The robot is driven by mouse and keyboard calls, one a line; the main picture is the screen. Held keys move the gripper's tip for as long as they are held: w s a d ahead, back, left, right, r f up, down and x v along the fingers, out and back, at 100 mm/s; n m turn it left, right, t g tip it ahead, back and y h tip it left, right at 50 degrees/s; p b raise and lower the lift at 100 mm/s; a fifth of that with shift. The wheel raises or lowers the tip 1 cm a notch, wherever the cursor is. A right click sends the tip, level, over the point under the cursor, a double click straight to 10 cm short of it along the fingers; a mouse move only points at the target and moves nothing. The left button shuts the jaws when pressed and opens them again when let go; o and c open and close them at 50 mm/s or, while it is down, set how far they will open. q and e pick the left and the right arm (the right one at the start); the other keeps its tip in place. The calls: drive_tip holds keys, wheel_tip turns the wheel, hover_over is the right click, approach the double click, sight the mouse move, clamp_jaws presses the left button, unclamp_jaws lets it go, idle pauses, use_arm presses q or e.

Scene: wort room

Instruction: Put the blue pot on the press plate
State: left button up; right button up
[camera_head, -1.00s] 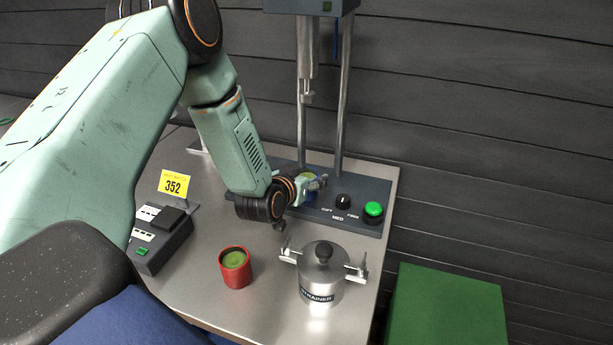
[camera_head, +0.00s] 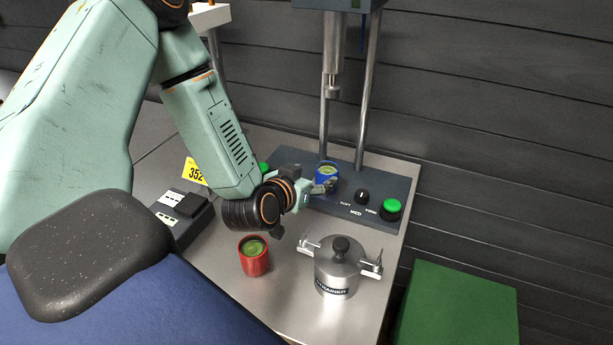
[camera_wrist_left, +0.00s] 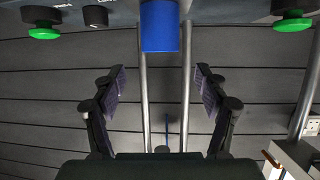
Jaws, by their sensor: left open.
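The blue pot (camera_head: 327,180), with green contents, stands upright on the dark press base (camera_head: 383,222), between the two metal columns and below the plunger. The blue pot also shows in the left wrist view (camera_wrist_left: 160,26), at the top edge. My left gripper (camera_head: 314,186) is just in front and left of the pot. Its open fingers show in the left wrist view (camera_wrist_left: 161,82) with nothing between them, and the pot is beyond the tips. The exact plate edge under the pot is hidden. My right gripper is not in view.
A red pot (camera_head: 254,262) with green contents and a metal strainer pot (camera_head: 338,270) stand on the steel table in front. A device with a yellow 352 sign (camera_head: 194,172) is at left. A green box (camera_head: 458,305) is right of the table.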

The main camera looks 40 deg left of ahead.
use_arm(q)
drive_tip(key=shift+v, duration=1.2)
drive_tip(key=shift+s, duration=0.15)
